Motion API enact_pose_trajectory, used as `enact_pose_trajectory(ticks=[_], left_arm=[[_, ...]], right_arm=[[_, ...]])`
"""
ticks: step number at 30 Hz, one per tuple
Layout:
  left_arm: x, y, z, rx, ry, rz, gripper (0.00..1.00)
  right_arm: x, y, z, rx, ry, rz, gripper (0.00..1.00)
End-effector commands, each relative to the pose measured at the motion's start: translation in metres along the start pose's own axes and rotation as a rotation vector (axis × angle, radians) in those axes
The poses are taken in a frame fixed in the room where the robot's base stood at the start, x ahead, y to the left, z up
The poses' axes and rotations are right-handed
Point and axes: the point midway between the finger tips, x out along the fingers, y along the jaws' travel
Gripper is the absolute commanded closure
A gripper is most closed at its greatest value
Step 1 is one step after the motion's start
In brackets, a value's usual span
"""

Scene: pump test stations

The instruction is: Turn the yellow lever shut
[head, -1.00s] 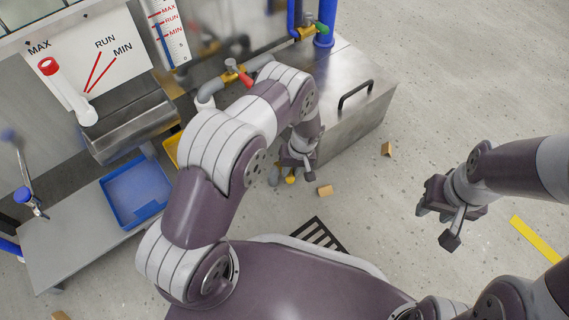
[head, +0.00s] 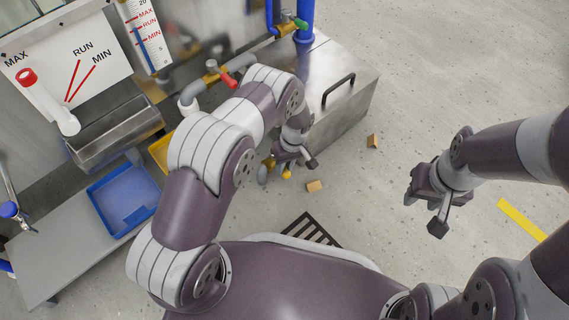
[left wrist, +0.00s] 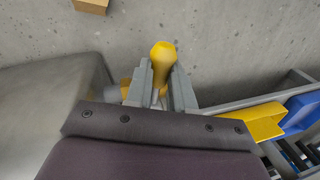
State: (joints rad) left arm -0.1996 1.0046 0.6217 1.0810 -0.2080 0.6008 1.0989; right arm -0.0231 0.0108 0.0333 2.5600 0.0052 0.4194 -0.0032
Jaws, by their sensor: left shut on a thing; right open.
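The yellow lever (left wrist: 162,62) stands between the two grey fingers in the left wrist view. My left gripper (left wrist: 160,88) is shut on it, and its rounded end sticks out past the fingertips. In the head view only a small part of the yellow lever (head: 287,172) shows below my left gripper (head: 278,163), beside the metal cabinet. Its valve body is mostly hidden by my gripper and arm. My right gripper (head: 422,196) is open and empty over bare floor at the right.
A red-handled valve (head: 228,79) sits on the pipe behind my left arm. A green-handled valve (head: 298,23) is further back. The metal cabinet (head: 335,115) stands beside my left gripper. A blue tray (head: 122,198) is at left. Small wooden blocks (head: 314,186) lie on the floor.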

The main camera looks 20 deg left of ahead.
Motion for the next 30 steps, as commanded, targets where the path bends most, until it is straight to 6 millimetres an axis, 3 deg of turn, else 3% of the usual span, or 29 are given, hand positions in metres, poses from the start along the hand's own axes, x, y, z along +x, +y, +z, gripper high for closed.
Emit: enact_pose_trajectory(ticks=[3, 4, 6, 13, 16, 24, 30], left_arm=[[-0.002, 0.0, 0.0, 0.001, 0.001, 0.001, 1.0], [-0.002, 0.0, 0.0, 0.001, 0.001, 0.001, 0.67], [-0.001, 0.0, 0.0, 0.001, 0.001, 0.001, 0.52], [-0.001, 0.0, 0.0, 0.001, 0.001, 0.0, 0.52], [-0.009, 0.0, 0.0, 0.001, 0.001, 0.001, 0.52], [-0.083, -0.002, 0.0, 0.002, 0.003, 0.002, 0.52], [-0.121, -0.001, 0.0, 0.002, 0.003, 0.002, 0.52]], right_arm=[[-0.001, 0.0, 0.0, 0.0, 0.0, 0.0, 0.6], [-0.001, 0.0, 0.0, 0.0, 0.0, 0.0, 0.6], [0.0, 0.0, 0.0, 0.0, 0.0, 0.0, 0.6], [0.0, 0.0, 0.0, 0.0, 0.0, 0.0, 0.6], [-0.007, 0.0, -0.001, 0.0, 0.0, 0.0, 0.6], [-0.054, 0.0, -0.006, 0.0, 0.0, 0.0, 0.6], [-0.073, 0.0, -0.009, 0.0, 0.0, 0.0, 0.6]])
